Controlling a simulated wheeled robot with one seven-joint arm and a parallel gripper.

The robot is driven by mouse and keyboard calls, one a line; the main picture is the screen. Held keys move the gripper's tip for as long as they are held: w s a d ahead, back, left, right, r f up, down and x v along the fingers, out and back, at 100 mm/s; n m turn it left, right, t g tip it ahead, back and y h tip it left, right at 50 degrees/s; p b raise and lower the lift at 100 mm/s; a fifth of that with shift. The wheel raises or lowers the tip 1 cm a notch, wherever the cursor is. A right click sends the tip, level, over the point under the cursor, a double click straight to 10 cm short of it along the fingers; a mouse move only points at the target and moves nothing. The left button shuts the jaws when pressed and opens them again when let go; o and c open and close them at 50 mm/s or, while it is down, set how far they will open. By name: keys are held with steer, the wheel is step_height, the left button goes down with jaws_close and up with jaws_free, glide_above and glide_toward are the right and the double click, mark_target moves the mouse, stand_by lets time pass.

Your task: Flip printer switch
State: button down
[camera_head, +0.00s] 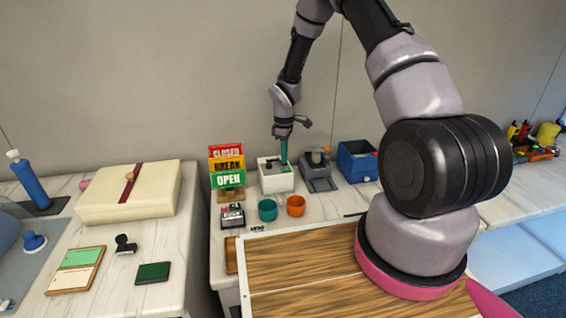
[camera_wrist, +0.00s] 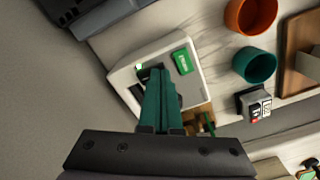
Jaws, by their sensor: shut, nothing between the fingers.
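The printer appears to be the small white box (camera_head: 275,178) on the back counter, with a green label on its top. It also shows in the wrist view (camera_wrist: 195,85), where the green label (camera_wrist: 182,62) lies right of my fingers. My gripper (camera_head: 284,161) points down over the box with its green fingers shut and empty. In the wrist view the fingertips (camera_wrist: 160,72) are over the box's top, close to a small light-and-dark spot (camera_wrist: 139,66) that may be the switch. I cannot tell whether the fingers touch it. My fingers hide part of the box.
A grey device (camera_head: 318,172) stands close right of the white box, then a blue bin (camera_head: 356,163). A sign stack (camera_head: 227,168) stands close on the left. Teal (camera_head: 267,210) and orange (camera_head: 296,206) cups stand in front, beside a small black-and-white device (camera_head: 232,216).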

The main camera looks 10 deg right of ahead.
steer(key=shift+f, duration=0.2)
steer(key=shift+r, duration=3.5)
steer(key=s+d+r+m+t, duration=0.2)
steer(key=s+r+m, duration=0.25)
steer(key=r, duration=0.85)
steer(key=s+d+r+m+t, duration=0.1)
steer(key=s+d+r+m, duration=0.4)
steer(key=r, duration=0.9)
steer(key=s+r+m+t+y, duration=0.1)
steer(key=s+r, duration=0.4)
steer(key=s, duration=0.5)
steer(key=s+a+r+m+t+y, duration=0.1)
steer(key=s+r+m+t, duration=0.2)
steer(key=s, duration=0.7)
step_height(320, 180, up, 2)
steer(key=m, duration=0.2)
steer(key=shift+s+m, duration=0.25)
steer(key=shift+m, duration=0.1)
steer(key=shift+a+r, duration=0.1)
